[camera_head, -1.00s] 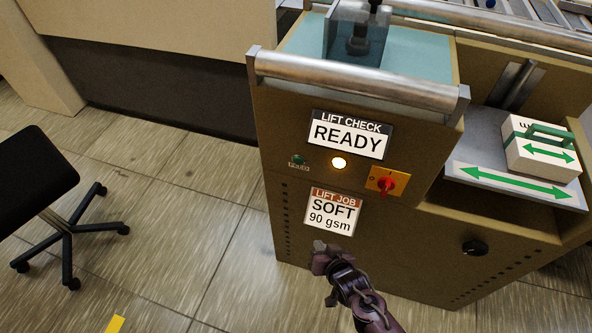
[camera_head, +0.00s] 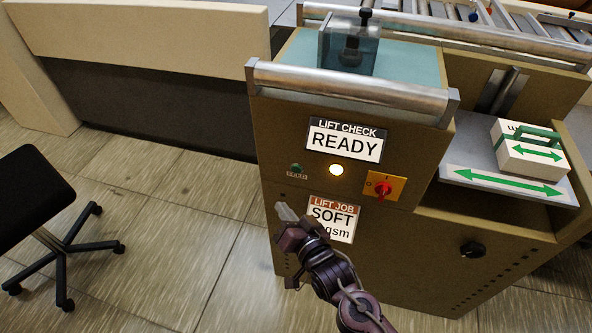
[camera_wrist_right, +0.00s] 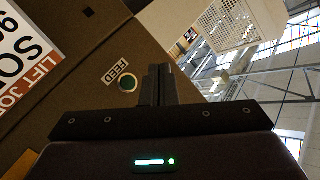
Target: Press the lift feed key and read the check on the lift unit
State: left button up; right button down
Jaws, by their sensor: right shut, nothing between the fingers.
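The lift unit (camera_head: 400,250) is a brown cabinet. Its LIFT CHECK display (camera_head: 344,140) reads READY, with a lit yellow-white lamp (camera_head: 336,169) below it. The green feed key (camera_head: 296,168) sits left of the lamp, above a FEED label; it also shows in the right wrist view (camera_wrist_right: 127,84), just left of the fingers. The LIFT JOB card (camera_head: 334,217) reads SOFT, its lower line partly hidden by my arm. My right gripper (camera_head: 284,211) is shut and empty, below the feed key and apart from it. My left gripper is not in view.
A red rotary switch (camera_head: 383,188) on a yellow plate is right of the lamp. A metal roller bar (camera_head: 350,88) crosses the unit's top front edge. A white box with green arrows (camera_head: 530,150) rests on the right shelf. A black chair (camera_head: 35,200) stands left on open floor.

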aim_at(296, 170)
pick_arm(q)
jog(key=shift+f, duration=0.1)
pick_arm(e)
jog(key=shift+w, duration=0.1)
